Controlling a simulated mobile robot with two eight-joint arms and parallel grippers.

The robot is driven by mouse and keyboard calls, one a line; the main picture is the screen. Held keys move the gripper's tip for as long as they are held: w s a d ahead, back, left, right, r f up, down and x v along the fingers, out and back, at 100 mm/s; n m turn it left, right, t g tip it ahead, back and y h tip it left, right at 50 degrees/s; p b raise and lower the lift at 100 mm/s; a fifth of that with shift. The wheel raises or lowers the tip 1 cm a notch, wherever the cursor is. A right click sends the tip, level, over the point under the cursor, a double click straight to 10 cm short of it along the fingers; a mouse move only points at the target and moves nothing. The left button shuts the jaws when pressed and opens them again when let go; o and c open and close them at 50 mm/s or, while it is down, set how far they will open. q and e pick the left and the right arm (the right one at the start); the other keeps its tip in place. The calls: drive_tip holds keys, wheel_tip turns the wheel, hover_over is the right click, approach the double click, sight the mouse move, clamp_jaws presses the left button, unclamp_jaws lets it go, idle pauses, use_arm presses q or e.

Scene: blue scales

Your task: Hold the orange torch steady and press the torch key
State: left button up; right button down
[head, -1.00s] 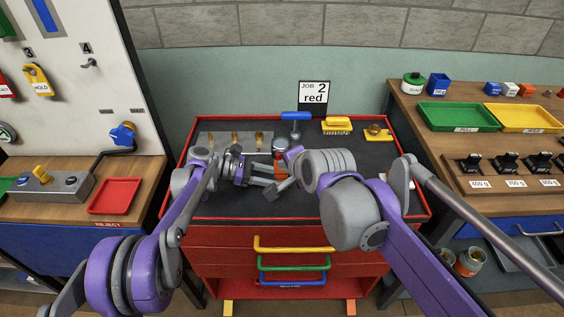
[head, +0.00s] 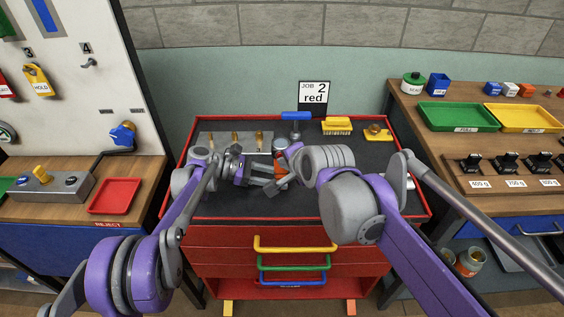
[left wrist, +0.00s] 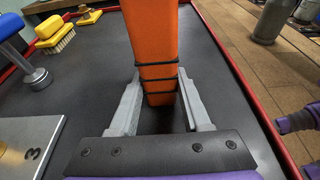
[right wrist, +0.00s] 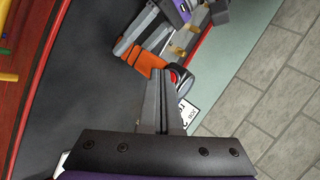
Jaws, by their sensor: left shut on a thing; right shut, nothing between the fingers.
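The orange torch (left wrist: 160,45) with dark bands stands between the fingers of my left gripper (left wrist: 160,108), which is shut on it. In the head view only small orange parts of the torch (head: 283,182) show between my arms. In the right wrist view the torch (right wrist: 150,62) is tilted and ends in a dark round head with a red part (right wrist: 177,78). My right gripper (right wrist: 158,75) is shut and empty, its tips close to that head. I cannot tell whether they touch. I cannot make out the torch key for sure.
The red-rimmed dark worktop (head: 370,200) holds a grey plate (head: 210,137) with brass pieces, a blue-handled tool (head: 296,118), a yellow brush (head: 337,126) and another yellow item (head: 377,132) at the back. The worktop's right front is mostly clear.

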idle(0.5)
drive_tip(key=shift+s, duration=0.5)
drive_tip(key=s, duration=0.6)
idle(0.3)
use_arm(q)
drive_tip(key=o, duration=1.1)
drive_tip(key=shift+c, duration=0.2)
